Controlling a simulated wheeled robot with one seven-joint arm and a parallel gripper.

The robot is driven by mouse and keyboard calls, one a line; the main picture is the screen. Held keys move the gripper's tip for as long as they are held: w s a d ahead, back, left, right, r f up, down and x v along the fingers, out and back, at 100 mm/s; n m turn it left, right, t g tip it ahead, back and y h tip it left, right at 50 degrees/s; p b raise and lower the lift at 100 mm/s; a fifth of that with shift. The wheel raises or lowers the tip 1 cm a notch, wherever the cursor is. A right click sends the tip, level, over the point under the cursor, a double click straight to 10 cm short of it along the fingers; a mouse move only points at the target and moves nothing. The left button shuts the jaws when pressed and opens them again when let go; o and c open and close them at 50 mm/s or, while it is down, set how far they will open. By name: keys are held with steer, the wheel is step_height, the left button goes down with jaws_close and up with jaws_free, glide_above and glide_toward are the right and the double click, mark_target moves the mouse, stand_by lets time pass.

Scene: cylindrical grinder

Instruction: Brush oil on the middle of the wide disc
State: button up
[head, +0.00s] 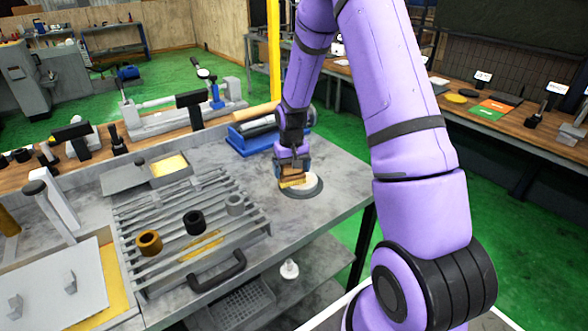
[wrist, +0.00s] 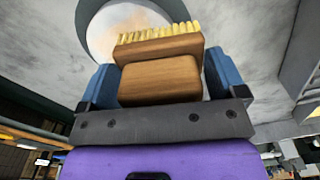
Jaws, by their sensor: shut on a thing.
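My gripper (head: 292,167) is shut on a wooden brush, its blue fingers on either side of the handle. In the wrist view the brush (wrist: 160,70) has a brown wooden body and pale yellow bristles, between the gripper's fingers (wrist: 160,85). The wide disc (head: 313,188) is a pale round plate with a darker rim, flat on the grey table's right part. The brush is right over or on the disc; I cannot tell whether the bristles touch it. In the wrist view the disc (wrist: 103,30) shows a brownish patch behind the bristles.
A slatted rack (head: 165,240) with several small rings stands left of the disc. A tray with yellow liquid (head: 170,166) lies behind the rack. A blue holder with a grey cylinder (head: 250,138) stands behind the disc. The table is bare right of the disc.

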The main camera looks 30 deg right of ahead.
steer(key=shift+a+r, duration=0.2)
steer(key=shift+a, duration=0.1)
step_height(320, 180, up, 3)
steer(key=shift+d+f, duration=0.1)
steer(key=shift+f, duration=0.1)
steer(key=shift+r, duration=2.65)
